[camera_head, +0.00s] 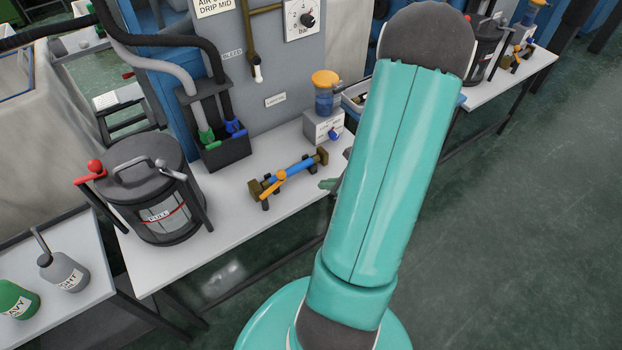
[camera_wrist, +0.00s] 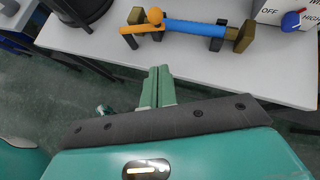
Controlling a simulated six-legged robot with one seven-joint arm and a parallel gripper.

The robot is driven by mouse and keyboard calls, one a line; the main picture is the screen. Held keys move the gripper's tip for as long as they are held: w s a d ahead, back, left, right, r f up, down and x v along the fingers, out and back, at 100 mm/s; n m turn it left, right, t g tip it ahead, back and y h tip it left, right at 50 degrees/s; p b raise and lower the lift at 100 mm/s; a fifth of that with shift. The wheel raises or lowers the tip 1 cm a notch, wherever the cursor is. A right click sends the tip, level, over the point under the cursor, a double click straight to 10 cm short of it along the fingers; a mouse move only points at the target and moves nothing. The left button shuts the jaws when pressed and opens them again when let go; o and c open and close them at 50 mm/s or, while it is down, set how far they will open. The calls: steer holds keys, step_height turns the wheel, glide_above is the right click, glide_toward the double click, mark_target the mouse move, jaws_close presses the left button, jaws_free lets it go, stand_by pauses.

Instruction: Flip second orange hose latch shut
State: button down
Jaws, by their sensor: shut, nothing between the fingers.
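A blue hose piece (camera_head: 299,168) lies between brass-coloured end blocks on the white bench. An orange latch (camera_head: 268,187) with a round orange knob sits at its left end. In the wrist view the orange latch (camera_wrist: 143,29) lies roughly in line with the blue hose (camera_wrist: 190,28), its knob at the top. My gripper (camera_wrist: 159,70) is shut and empty, just in front of the bench edge and below the latch, apart from it. In the head view only a green tip of my gripper (camera_head: 328,184) shows; my arm hides the rest. Another orange latch (camera_head: 517,59) shows on the far bench.
A black lidded pot (camera_head: 150,205) with red-knobbed clamp stands left of the hose. A grey box (camera_head: 323,128) with a blue knob and an orange-capped jar stands behind it at right. A black holder (camera_head: 224,150) with hoses stands behind. The bench front (camera_head: 225,232) is clear.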

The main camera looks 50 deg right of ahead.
glide_toward(284, 179)
step_height(284, 179, down, 3)
steer(key=w, duration=0.2)
steer(key=w+a, duration=0.1)
steer(key=shift+w+r, duration=0.15)
steer(key=shift+w, duration=0.25)
steer(key=shift+w+d, duration=0.1)
steer(key=shift+n+y, duration=0.7)
steer(key=shift+n, duration=0.1)
steer(key=shift+w+d, duration=0.2)
steer(key=shift+w, duration=0.65)
steer(key=shift+w+d, duration=0.2)
steer(key=shift+w, duration=0.65)
steer(key=shift+w+d, duration=0.15)
steer(key=shift+w, duration=0.7)
